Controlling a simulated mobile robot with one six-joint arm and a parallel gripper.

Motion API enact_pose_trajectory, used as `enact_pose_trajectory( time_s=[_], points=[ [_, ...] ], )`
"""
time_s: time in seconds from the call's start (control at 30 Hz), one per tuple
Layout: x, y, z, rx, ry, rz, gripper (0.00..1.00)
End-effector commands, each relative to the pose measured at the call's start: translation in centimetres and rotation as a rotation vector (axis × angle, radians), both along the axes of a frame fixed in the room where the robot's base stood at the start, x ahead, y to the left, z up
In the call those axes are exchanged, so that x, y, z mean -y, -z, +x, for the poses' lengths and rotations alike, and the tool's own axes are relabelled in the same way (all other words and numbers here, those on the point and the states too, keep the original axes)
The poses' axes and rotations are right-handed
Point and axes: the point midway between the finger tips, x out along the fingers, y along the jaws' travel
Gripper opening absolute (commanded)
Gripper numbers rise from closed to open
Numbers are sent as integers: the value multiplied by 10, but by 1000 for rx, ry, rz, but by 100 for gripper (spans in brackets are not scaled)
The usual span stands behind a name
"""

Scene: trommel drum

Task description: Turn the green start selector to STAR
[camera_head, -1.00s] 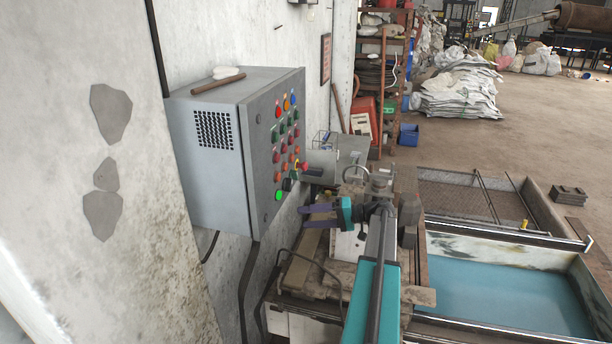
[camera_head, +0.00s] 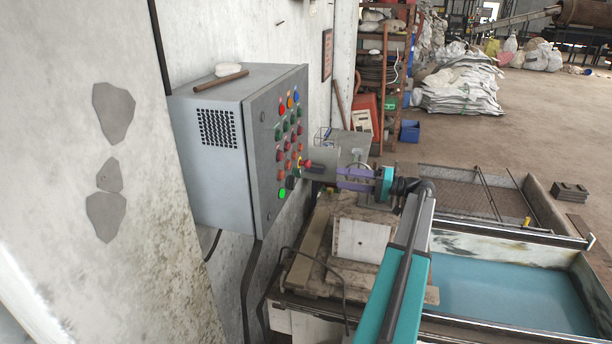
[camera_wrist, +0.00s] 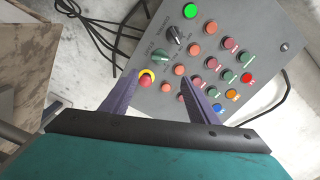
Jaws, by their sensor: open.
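The grey control box (camera_head: 225,150) hangs on the wall, its button panel (camera_wrist: 225,30) facing my gripper. In the wrist view a small green knob (camera_wrist: 167,57) sits between a black selector knob (camera_wrist: 173,34) and a red mushroom button with a yellow ring (camera_wrist: 146,79).
A lit green lamp (camera_head: 282,194) is low on the panel; several red, green, orange and blue buttons fill the rest. A dirty bench (camera_head: 310,265) stands below my arm. A blue-floored tray (camera_head: 500,285) lies to the right. Black cables (camera_wrist: 95,20) hang beside the box.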

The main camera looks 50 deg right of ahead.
Motion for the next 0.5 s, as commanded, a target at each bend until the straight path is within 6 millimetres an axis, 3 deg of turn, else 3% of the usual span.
enact_pose_trajectory(
  time_s=[0.5],
  points=[
    [-29, -2, 54, -1, -1, 1, 55]
  ],
)
